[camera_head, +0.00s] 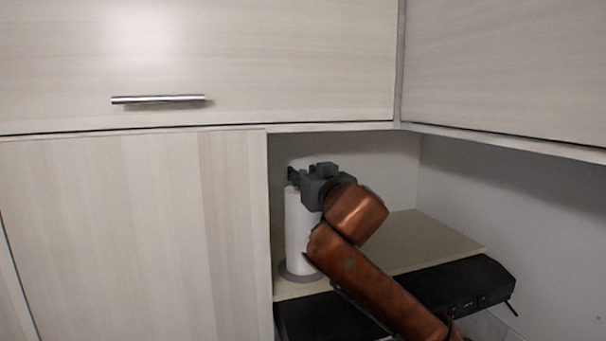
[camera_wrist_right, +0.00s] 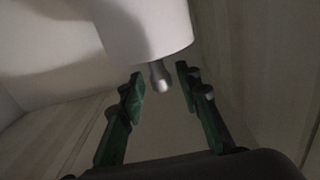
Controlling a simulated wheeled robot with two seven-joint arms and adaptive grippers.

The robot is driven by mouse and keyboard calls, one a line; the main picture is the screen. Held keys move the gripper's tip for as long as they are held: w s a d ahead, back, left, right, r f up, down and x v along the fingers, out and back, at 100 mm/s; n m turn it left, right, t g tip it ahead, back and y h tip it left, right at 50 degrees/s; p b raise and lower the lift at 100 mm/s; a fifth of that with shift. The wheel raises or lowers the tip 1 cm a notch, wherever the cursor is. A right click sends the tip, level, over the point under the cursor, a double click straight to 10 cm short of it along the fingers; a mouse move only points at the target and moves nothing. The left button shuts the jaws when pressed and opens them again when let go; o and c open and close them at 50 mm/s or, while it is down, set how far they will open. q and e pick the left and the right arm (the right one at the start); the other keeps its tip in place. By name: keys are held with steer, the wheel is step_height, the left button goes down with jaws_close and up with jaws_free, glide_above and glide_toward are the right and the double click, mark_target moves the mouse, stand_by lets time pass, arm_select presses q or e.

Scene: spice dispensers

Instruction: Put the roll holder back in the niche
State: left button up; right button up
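The roll holder (camera_head: 298,232) carries a white paper roll and stands upright on its grey round base on the niche shelf, by the niche's left wall. My right gripper (camera_head: 293,176) is at the top of the roll in the head view. In the right wrist view, the roll (camera_wrist_right: 150,32) shows its end with a shiny rounded knob (camera_wrist_right: 160,76). The green fingers of the right gripper (camera_wrist_right: 160,84) are spread, one on each side of the knob, with visible gaps. My left gripper is out of view.
The niche shelf (camera_head: 425,236) is bare to the right of the roll. A black device (camera_head: 470,285) sits in front of and below it. Closed cabinet panels (camera_head: 130,230) flank the niche at left, and an upper cabinet with a metal handle (camera_head: 158,99) hangs above.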

steer(key=shift+r, duration=0.25)
steer(key=b+v, duration=0.4)
steer(key=v, duration=0.8)
steer(key=shift+a+f, duration=0.1)
